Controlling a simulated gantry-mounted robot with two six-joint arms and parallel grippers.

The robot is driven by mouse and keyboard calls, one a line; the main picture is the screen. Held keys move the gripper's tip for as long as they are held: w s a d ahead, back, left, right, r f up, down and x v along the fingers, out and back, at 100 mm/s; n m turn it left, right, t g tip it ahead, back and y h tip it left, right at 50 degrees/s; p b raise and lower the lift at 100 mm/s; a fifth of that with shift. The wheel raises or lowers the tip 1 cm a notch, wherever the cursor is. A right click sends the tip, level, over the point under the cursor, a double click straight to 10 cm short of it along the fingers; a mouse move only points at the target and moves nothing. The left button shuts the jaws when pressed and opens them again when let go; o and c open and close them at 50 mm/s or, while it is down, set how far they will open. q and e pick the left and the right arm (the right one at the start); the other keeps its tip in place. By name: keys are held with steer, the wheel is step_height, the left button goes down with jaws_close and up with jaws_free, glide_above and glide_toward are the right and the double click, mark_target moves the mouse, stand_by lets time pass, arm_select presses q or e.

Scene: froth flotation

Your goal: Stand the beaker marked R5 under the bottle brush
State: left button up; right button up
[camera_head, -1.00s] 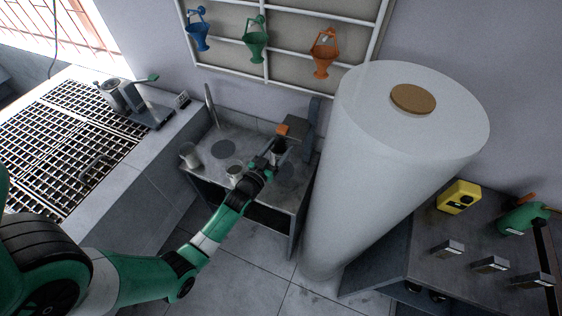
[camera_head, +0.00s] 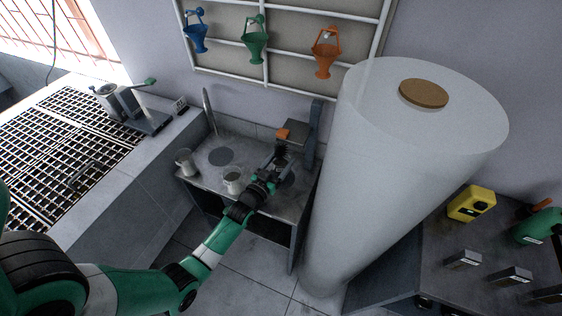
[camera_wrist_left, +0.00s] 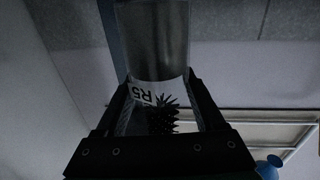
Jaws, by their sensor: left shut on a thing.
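My left gripper (camera_head: 271,172) is over the right part of the sink counter, just below the dark bottle brush (camera_head: 281,149) in the picture. In the left wrist view the gripper (camera_wrist_left: 163,100) is shut on a clear beaker (camera_wrist_left: 155,45) with a white label reading R5, seen upside down. The brush's dark bristles (camera_wrist_left: 163,119) show by the label, between the fingers; I cannot tell whether they touch the beaker. In the head view the fingers mostly hide the held beaker. The brush hangs below an orange-fronted stand arm (camera_head: 283,134). My right gripper is not in view.
Two other beakers, one at the left (camera_head: 185,162) and one at mid-front (camera_head: 232,181), stand on the steel counter (camera_head: 205,185). A tap (camera_head: 209,110) rises at the back left. A large white cylinder (camera_head: 400,170) stands close on the right.

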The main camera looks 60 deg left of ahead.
arm_select(q)
steer(key=shift+s+d+f, duration=0.1)
steer(key=shift+s+f, duration=0.1)
steer(key=shift+f, duration=0.5)
steer(key=o, duration=1.4)
steer(key=shift+f, duration=0.25)
steer(key=shift+r+p, duration=0.7)
steer(key=shift+r, duration=0.25)
steer(key=p+v, duration=0.2)
steer(key=v, duration=0.9)
steer(key=shift+s+d+r, duration=0.15)
steer(key=shift+d, duration=0.1)
steer(key=shift+r, duration=0.1)
